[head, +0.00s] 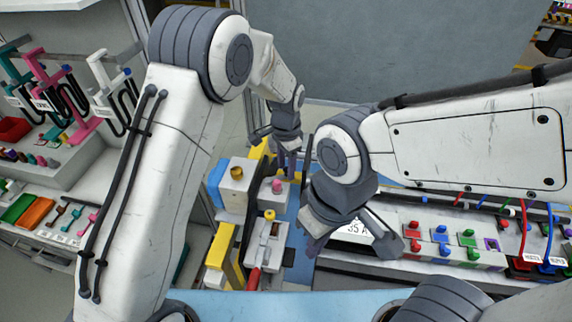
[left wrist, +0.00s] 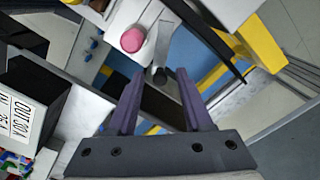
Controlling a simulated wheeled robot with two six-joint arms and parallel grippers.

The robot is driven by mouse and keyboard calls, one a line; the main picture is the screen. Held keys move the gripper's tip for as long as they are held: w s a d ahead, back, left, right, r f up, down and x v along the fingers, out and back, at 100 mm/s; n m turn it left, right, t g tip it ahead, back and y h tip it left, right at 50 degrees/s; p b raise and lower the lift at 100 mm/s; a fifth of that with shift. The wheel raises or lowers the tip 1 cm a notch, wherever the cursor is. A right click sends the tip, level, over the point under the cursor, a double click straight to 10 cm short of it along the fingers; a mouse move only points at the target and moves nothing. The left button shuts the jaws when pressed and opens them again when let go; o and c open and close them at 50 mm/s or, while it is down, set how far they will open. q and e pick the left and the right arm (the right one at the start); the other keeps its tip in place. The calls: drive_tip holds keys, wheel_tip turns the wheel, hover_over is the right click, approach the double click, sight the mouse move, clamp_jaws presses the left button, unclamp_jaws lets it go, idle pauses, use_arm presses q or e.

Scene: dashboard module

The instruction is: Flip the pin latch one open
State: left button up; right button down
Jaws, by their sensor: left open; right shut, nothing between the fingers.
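The dashboard module stands in the middle of the head view, with a pink knob (head: 278,186) and a yellow-topped lever (head: 269,216) on it. No label shows which part is pin latch one. In the left wrist view a grey lever with a dark rounded end (left wrist: 161,62) lies just beyond my left fingertips, beside a pink knob (left wrist: 132,40). My left gripper (head: 289,164) is open above the far part of the module; its fingers (left wrist: 158,76) also show in the left wrist view with nothing held. My right gripper (head: 350,234) is shut and empty, right of the module.
A white panel with red, blue and green switches (head: 441,239) lies at right, with cables plugged in. Yellow bars (head: 219,246) and a block with a gold knob (head: 237,173) border the module. A tool rack (head: 62,100) stands at left. Blue surface (head: 297,262) shows between.

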use_arm(q)
clamp_jaws()
drive_tip(key=shift+w+a+n+b, duration=0.1)
drive_tip(key=shift+w+a+n, duration=0.2)
drive_tip(key=shift+n, duration=0.45)
drive_tip(key=shift+w+a+n+b, duration=0.1)
drive_tip(key=shift+w+n, duration=0.25)
drive_tip(key=shift+n, duration=0.45)
drive_tip(key=shift+w+a+n+b, duration=0.15)
drive_tip(key=shift+w+n, duration=0.2)
drive_tip(key=shift+n, duration=0.4)
drive_tip(key=shift+r, duration=0.1)
unclamp_jaws()
